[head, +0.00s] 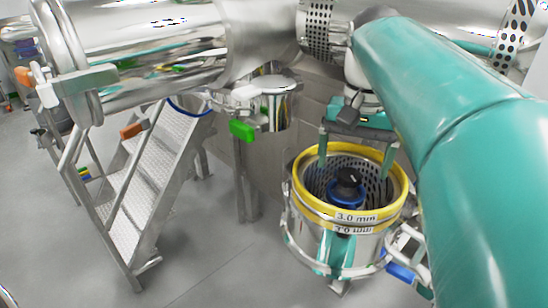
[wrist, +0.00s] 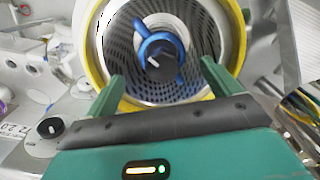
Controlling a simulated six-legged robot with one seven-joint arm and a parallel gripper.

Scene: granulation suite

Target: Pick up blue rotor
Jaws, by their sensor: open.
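The blue rotor (head: 346,197) sits inside a round perforated metal screen (head: 375,172) with a yellow rim, marked 3.0 mm. The rotor has a black knob (head: 347,182) on top. In the wrist view the rotor (wrist: 168,48) shows blue arms around the black knob, in the middle of the screen. My gripper (head: 355,160) is open, with its two green fingers apart above the screen. In the wrist view my gripper (wrist: 161,80) has a finger on each side, below and outside the rotor. Nothing is between the fingertips. The rotor's lower part is hidden inside the screen.
A blue-handled clamp (head: 398,271) sits at the housing's lower right. Large steel machinery (head: 150,50) stands behind. A metal staircase (head: 135,190) is at left. The grey floor (head: 220,255) between is clear.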

